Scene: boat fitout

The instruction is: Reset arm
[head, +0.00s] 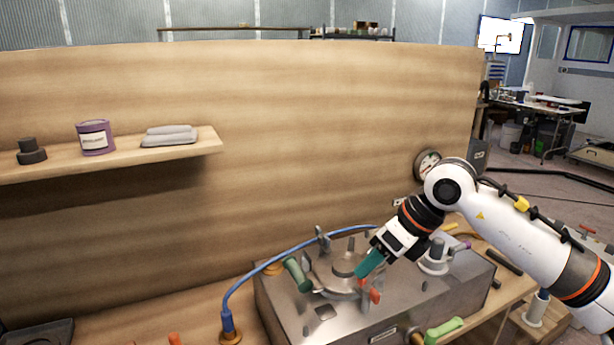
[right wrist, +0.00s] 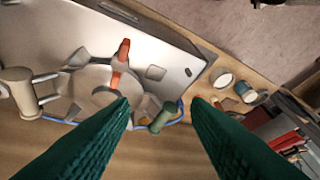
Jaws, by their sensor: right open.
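My right gripper (head: 368,264) comes in from the right and hangs over the metal box (head: 400,310), with its teal fingers pointing down and left. In the right wrist view the two green fingers (right wrist: 165,120) are spread apart with nothing between them. Below them are a round metal fitting (right wrist: 92,84), a red-orange handle (right wrist: 120,62) and a green handle (right wrist: 161,117). In the head view the green handle (head: 298,274) and a red handle (head: 375,296) show on the box top, close to the fingers. I cannot tell if the fingers touch anything. My left gripper is not in view.
A tall wooden panel (head: 330,130) stands behind the box. Its shelf (head: 200,149) holds a purple tin (head: 95,138), folded grey cloths (head: 170,135) and a dark fitting (head: 31,151). A blue hose (head: 260,272) runs behind the box. A second green handle (head: 444,330) lies at the front.

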